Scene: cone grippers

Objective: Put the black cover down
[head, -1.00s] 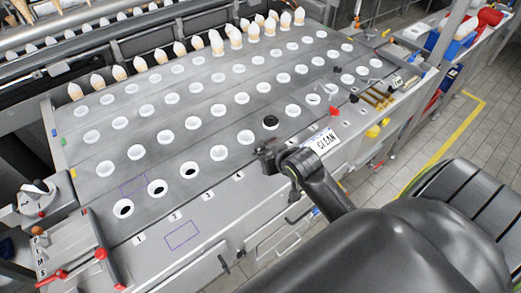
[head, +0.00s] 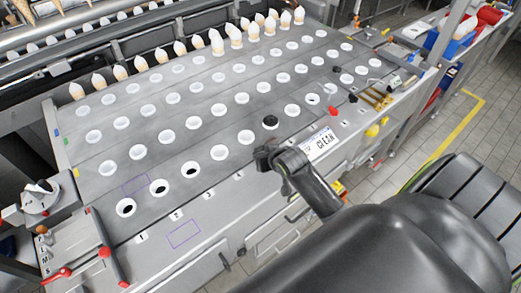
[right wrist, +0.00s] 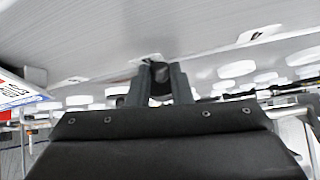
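The black cover (head: 270,122) is a small dark round cap among the white-ringed holes of the grey machine top (head: 215,120), in the front part of the hole field. My right gripper (head: 263,158) is just in front of it, near the machine's front edge, and appears apart from it. In the right wrist view the two fingers (right wrist: 159,84) stand apart, with a dark rounded shape, probably the black cover, showing between them. I cannot tell its distance from the fingers. My left gripper is out of view.
Three holes at front left (head: 159,188) show dark insides. Cream cones (head: 235,38) stand along the back. A CLEAN sign (head: 318,143) lies right of my right gripper. A red-knobbed lever unit (head: 105,253) is at front left. Brass levers (head: 378,97) are at right.

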